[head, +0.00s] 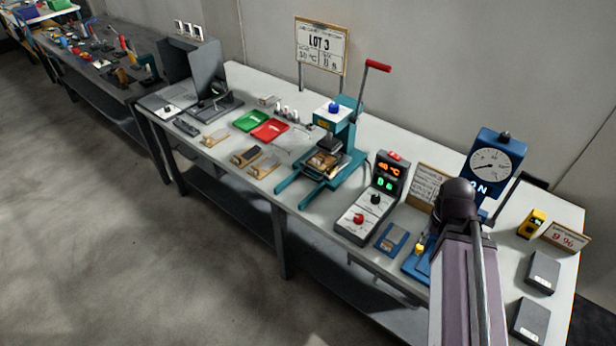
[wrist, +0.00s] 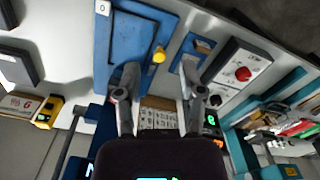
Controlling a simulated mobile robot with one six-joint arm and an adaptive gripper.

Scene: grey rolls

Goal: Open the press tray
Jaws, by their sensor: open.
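The teal press (head: 338,130) stands at the middle of the bench, its red-tipped lever raised to the upper right. Its tray (head: 325,164) lies low beneath the press head and carries brownish, layered material. Two teal rails (head: 303,190) reach forward from it toward the bench's front edge. Part of the press also shows at the right edge of the wrist view (wrist: 262,125). My gripper (wrist: 160,85) is open and empty, over the bench's right part by the blue fixture, away from the press. My arm hides it in the head view.
A grey control box (head: 374,198) with lit displays stands between the press and my arm. A blue dial gauge (head: 494,167) rises behind my arm. Green (head: 250,121) and red (head: 270,131) trays lie left of the press. Small wooden-topped blocks (head: 262,165) lie at its front left.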

